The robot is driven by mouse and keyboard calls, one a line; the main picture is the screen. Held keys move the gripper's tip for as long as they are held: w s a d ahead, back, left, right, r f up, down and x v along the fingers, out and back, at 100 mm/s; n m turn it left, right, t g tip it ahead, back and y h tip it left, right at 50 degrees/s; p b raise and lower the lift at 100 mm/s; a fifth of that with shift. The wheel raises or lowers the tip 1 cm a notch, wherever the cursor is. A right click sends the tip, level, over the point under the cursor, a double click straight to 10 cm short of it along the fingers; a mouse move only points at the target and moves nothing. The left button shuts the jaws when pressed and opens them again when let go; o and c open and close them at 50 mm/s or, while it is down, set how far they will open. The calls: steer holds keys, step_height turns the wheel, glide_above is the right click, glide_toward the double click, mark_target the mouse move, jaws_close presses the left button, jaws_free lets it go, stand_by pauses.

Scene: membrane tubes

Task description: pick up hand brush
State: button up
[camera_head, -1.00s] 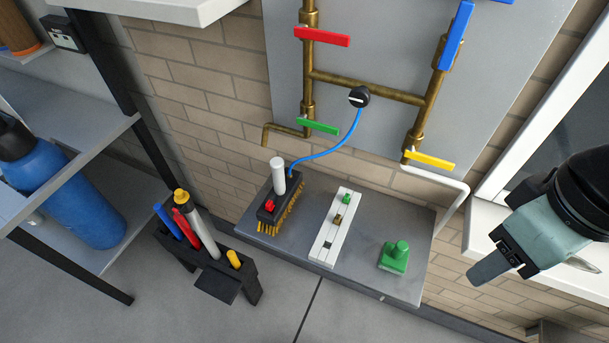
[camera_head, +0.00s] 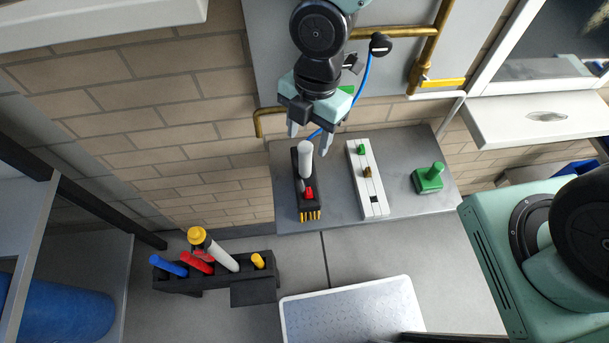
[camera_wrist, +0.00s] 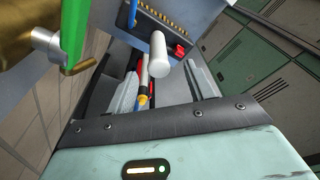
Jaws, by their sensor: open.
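The hand brush (camera_head: 307,187) stands on the grey bench shelf, with a black body, yellow bristles along its near edge, a red knob and an upright white handle (camera_head: 305,160). In the wrist view its white handle (camera_wrist: 158,55) points up toward the camera, with the red knob beside it and the bristles above. My gripper (camera_head: 309,140) is above the brush at the handle, fingers apart and pointing down. In the wrist view its two fingers (camera_wrist: 160,92) lie on either side of the space near the handle. I cannot tell whether they touch it.
A white rail (camera_head: 367,180) and a green block (camera_head: 428,178) stand on the shelf (camera_head: 405,150) to the right. Brass pipes (camera_head: 425,50) and a blue hose (camera_head: 362,85) are behind. A black tool holder (camera_head: 205,282) is lower left; a white tray (camera_head: 350,310) is in front.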

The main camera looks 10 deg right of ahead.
mark_target(304, 157)
steer(key=f, duration=0.5)
steer(key=f+p, duration=0.1)
steer(key=f, duration=0.1)
steer(key=shift+s+a+f, duration=0.15)
steer(key=shift+s+a, duration=0.1)
steer(key=shift+a, duration=0.15)
jaws_close()
stand_by(1.1)
